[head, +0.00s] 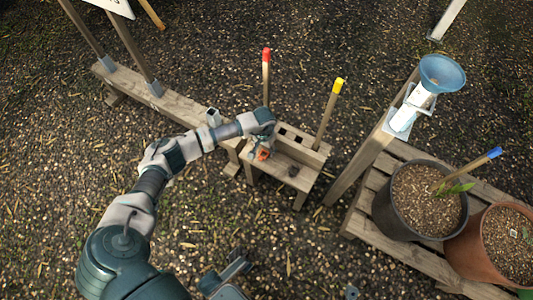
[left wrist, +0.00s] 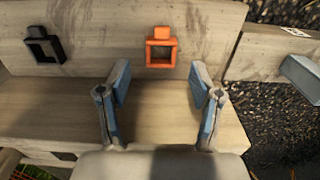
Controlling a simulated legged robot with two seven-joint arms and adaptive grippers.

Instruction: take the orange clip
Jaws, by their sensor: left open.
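The orange clip (left wrist: 161,52), a square frame with a small tab on top, sits against the upright wooden board in the left wrist view. In the head view the orange clip (head: 263,154) shows small at the wooden stand, partly hidden by my gripper. My left gripper (left wrist: 159,80) is open and empty, its two blue-padded fingers apart, with the clip beyond the fingertips and centred between them. In the head view my left gripper (head: 260,142) is over the stand. I do not make out my right gripper.
A black clip (left wrist: 45,46) is on the same board, left of the orange one. A blue funnel (head: 442,73) and plant pots (head: 427,205) stand to the right. Gravel is open around.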

